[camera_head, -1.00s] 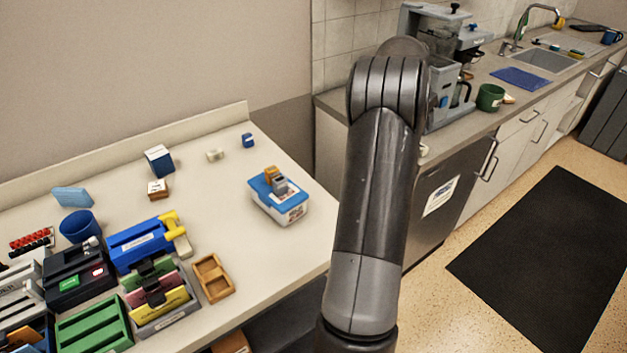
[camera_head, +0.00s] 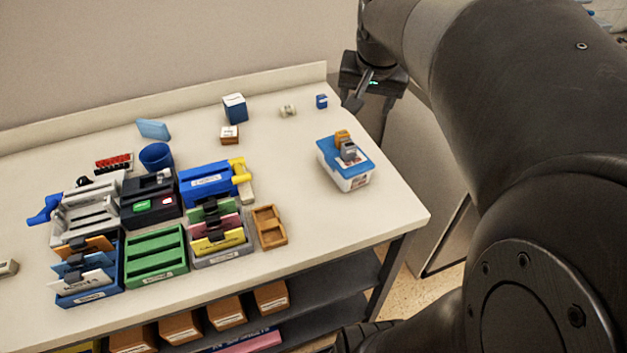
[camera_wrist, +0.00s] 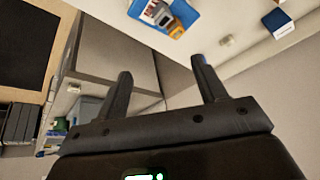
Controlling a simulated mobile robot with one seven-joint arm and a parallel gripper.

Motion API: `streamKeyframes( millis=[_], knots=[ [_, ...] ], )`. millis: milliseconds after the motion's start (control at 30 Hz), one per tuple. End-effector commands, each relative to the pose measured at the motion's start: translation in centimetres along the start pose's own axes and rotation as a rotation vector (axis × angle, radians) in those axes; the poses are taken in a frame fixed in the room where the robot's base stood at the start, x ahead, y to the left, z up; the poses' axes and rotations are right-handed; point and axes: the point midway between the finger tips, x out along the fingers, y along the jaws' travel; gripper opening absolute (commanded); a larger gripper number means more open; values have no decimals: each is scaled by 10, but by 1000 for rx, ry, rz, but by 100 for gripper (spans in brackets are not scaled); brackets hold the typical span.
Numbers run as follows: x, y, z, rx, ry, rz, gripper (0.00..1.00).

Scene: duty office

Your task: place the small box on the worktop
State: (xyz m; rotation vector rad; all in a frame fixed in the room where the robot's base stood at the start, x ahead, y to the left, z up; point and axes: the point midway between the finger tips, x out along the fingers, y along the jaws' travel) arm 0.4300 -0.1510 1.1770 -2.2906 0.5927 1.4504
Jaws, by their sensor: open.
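Several small boxes stand on the cream table (camera_head: 300,205), and I cannot tell which one the task means. A dark-blue and white box (camera_head: 235,109) stands near the back, with a brown box with a white top (camera_head: 229,135) in front of it. A tiny blue box (camera_head: 321,101) stands near the back right. My gripper (camera_head: 368,112) is open, with nothing between its fingers, by the table's back right corner. In the wrist view its fingers (camera_wrist: 163,85) are spread, and the dark-blue and white box (camera_wrist: 278,22) shows at top right. The kitchen worktop is mostly hidden behind my arm in the head view.
A white tub with a blue lid (camera_head: 345,168), carrying small orange and grey items, stands near the table's right edge. A small pale block (camera_head: 288,111) lies near the back. Organisers, a blue cup (camera_head: 156,157) and an empty wooden tray (camera_head: 270,228) crowd the left and front.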

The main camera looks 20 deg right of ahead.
Motion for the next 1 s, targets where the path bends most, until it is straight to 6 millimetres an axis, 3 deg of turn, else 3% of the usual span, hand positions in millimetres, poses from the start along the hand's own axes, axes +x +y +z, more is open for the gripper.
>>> streamKeyframes(
  millis=[100, 300, 500, 667, 1000],
  knots=[
    [-16, -25, 54, -140, 11, -54, 64],
    [-28, -46, 139, -359, 30, -126, 64],
    [-28, -50, 193, -501, 45, -166, 64],
    [-26, -49, 206, -537, 48, -175, 64],
    [-26, -49, 206, -537, 48, -175, 64]
  ],
)
